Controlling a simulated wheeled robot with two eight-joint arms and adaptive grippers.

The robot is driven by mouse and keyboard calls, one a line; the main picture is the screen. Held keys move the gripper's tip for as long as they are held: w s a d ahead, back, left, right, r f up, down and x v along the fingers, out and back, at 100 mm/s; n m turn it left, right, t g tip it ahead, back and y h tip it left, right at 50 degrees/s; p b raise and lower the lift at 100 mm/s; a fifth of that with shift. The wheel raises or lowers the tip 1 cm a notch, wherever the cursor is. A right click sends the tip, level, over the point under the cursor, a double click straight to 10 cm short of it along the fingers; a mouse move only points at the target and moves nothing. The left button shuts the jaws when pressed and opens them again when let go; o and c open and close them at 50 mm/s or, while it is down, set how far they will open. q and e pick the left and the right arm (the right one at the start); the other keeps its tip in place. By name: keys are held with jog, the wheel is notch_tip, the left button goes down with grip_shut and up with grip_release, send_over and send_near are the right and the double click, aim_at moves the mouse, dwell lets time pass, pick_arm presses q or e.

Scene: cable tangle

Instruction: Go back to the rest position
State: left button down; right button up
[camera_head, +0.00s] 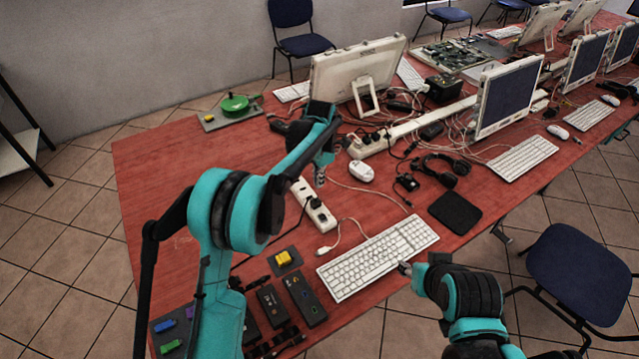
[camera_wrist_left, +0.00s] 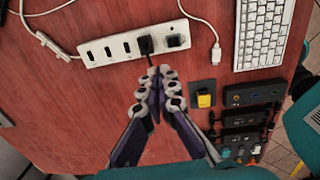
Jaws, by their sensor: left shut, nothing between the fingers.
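My left gripper (camera_head: 320,178) points down over the table (camera_head: 160,170), near the white power strip (camera_head: 318,212). In the left wrist view its fingers (camera_wrist_left: 157,78) are shut and empty. Their tips overlap the near edge of the power strip (camera_wrist_left: 98,52) in that view, close to a black plug (camera_wrist_left: 145,45) seated in it; whether they touch cannot be told. My right gripper (camera_head: 404,268) is by the near edge of the white keyboard (camera_head: 375,258); its finger opening is too small to read.
A yellow button on a dark plate (camera_head: 284,258) and dark boxes (camera_head: 305,298) lie near the front edge. A white mouse (camera_head: 361,172), headphones (camera_head: 442,168), loose cables and a monitor (camera_head: 352,72) stand beyond. A blue chair (camera_head: 580,270) is at the right.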

pick_arm(q)
jog(key=shift+d, duration=0.1)
dwell(0.3)
jog(key=s+a+r+m+t, duration=0.2)
jog(key=s+a+r+m, duration=0.2)
jog(key=s+r+m, duration=0.25)
jog(key=s+a+r+m+t, duration=0.1)
jog(key=s+a+r+m, duration=0.2)
jog(key=s+r+m, duration=0.4)
jog(key=s+a+f+m+t, duration=0.1)
jog(key=s+a+f+m, duration=0.1)
jog(key=s+m, duration=0.4)
jog(key=s+a+f+m+t+b, duration=0.1)
jog(key=s+m, duration=0.4)
jog(key=s, duration=0.8)
notch_tip(320, 180, down, 2)
jog(key=shift+a+f+m+t, duration=0.25)
jog(key=shift+a+m+t, duration=0.1)
jog(key=shift+a+t, duration=0.55)
